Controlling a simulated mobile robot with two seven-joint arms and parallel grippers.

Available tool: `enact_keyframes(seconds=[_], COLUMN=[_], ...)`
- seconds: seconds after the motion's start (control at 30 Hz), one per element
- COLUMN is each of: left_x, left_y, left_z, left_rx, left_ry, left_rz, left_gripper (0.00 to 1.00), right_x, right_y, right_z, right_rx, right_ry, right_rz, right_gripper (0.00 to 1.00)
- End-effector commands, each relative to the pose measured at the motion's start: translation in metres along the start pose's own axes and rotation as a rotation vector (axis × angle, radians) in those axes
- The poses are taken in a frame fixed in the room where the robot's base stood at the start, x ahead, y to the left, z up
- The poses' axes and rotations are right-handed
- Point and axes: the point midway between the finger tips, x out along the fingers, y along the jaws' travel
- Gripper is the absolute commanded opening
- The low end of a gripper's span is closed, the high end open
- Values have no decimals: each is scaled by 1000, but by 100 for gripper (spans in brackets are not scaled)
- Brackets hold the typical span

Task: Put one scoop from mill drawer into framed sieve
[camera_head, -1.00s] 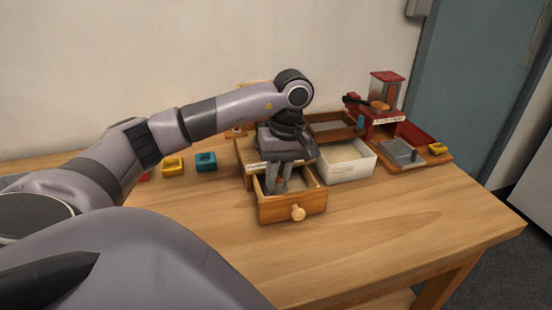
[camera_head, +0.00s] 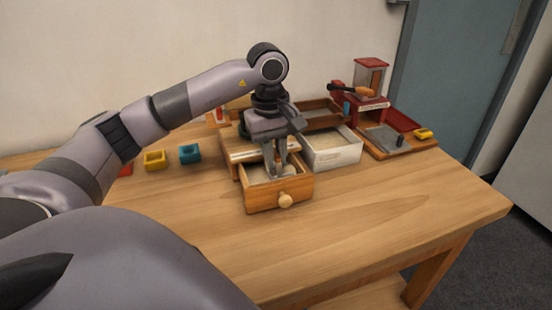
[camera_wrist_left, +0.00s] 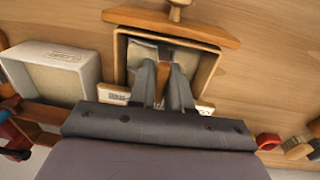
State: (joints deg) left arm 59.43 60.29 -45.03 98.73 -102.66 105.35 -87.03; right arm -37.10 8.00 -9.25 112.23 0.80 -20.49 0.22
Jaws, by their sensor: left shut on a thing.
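The mill drawer (camera_head: 262,201) is a small wooden drawer with a round knob, pulled open from a low wooden box and holding pale contents. My left gripper (camera_head: 281,172) points down into it, its fingers inside the drawer walls. In the left wrist view the gripper (camera_wrist_left: 162,88) is shut on a slim brown handle (camera_wrist_left: 160,84), which looks like the scoop's. The scoop's bowl is hidden. A wooden-framed tray (camera_head: 346,119), possibly the framed sieve, stands behind the white box; I cannot tell surely. My right gripper is not in view.
A white box (camera_head: 338,156) stands right of the drawer, also in the left wrist view (camera_wrist_left: 84,59). A red mill (camera_head: 370,88) and a grey plate (camera_head: 384,138) are further right. Yellow (camera_head: 155,161) and teal (camera_head: 190,153) blocks sit left. The table front is clear.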

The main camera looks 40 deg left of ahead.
Motion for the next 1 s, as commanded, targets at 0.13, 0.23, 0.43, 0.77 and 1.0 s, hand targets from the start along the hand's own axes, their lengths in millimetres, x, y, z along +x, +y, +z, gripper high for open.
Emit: enact_keyframes(seconds=[0.13, 0.23, 0.43, 0.77, 1.0], left_x=[-19, -28, -45, -60, -61], left_y=[0, 0, 0, 0, 0], left_z=[0, 0, 0, 0, 0], left_rx=[-1, -1, -1, -1, -1], left_ry=[1, 1, 1, 1, 1], left_rz=[2, 2, 2, 1, 1], left_gripper=[0, 0, 0, 0, 0], right_x=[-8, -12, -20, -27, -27], right_y=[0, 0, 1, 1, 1], right_z=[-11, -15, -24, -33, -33], right_rx=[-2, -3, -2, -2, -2], right_ry=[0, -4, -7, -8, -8], right_rz=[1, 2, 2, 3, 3], right_gripper=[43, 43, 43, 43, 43])
